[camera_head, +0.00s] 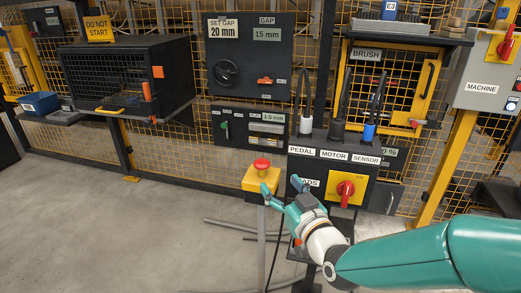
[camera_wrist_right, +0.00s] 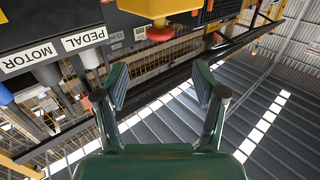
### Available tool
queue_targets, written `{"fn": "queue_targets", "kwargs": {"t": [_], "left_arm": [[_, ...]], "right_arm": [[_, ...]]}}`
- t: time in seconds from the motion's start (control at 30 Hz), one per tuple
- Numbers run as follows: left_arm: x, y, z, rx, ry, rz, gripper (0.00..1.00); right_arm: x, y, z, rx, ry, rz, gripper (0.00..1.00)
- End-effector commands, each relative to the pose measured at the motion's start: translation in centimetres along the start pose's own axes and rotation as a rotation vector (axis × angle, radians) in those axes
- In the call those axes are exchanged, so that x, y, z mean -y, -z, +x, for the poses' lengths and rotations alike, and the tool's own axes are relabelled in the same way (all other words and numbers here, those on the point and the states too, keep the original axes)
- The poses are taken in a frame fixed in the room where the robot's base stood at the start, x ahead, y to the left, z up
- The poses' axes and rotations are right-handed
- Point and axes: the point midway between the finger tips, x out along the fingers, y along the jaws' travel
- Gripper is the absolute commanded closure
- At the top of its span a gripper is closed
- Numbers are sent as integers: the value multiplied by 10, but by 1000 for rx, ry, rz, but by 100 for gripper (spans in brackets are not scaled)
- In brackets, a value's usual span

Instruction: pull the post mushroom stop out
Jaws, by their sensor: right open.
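The post mushroom stop (camera_head: 261,164) is a red button on top of a yellow box (camera_head: 252,181), which stands on a grey post (camera_head: 261,235). In the right wrist view the red stop (camera_wrist_right: 160,34) shows at the top centre against its yellow box (camera_wrist_right: 160,8). My right gripper (camera_head: 281,187) is open and empty, just to the right of and a little below the stop in the head view. In the wrist view its two fingers (camera_wrist_right: 160,82) are spread apart, with the stop beyond them and not between them. My left gripper is out of view.
A dark panel labelled PEDAL, MOTOR, SENSOR (camera_head: 333,155) with plugs and a red rotary switch (camera_head: 345,190) stands right beside the gripper. A black cage (camera_head: 125,75), a gap panel (camera_head: 248,55) and yellow mesh lie behind. The floor at left is clear.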

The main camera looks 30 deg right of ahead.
Motion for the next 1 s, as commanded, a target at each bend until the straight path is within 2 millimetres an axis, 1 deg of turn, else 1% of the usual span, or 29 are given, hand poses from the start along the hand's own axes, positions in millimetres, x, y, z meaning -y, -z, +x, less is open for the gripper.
{"fn": "queue_targets", "kwargs": {"t": [0.03, 0.07, 0.13, 0.3, 0.4, 0.53, 0.6, 0.73, 1.0], "left_arm": [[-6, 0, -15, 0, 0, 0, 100], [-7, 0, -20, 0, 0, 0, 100], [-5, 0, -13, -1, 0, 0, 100], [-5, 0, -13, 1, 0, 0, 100], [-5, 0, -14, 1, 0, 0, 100], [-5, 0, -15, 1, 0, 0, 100], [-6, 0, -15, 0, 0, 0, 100], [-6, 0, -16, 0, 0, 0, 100], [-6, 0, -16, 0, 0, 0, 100]], "right_arm": [[0, 5, 5, 8, 1, 1, 30], [0, 5, 7, 8, 1, 3, 30], [0, -1, 22, 0, 3, 3, 30], [1, -2, 60, 0, 3, 3, 30], [1, -1, 80, 0, 3, 3, 30], [1, -1, 100, -1, 2, 3, 30], [1, -1, 108, 1, 3, 3, 30], [1, -1, 117, 0, 3, 3, 30], [2, -1, 119, 0, 3, 3, 30]]}}
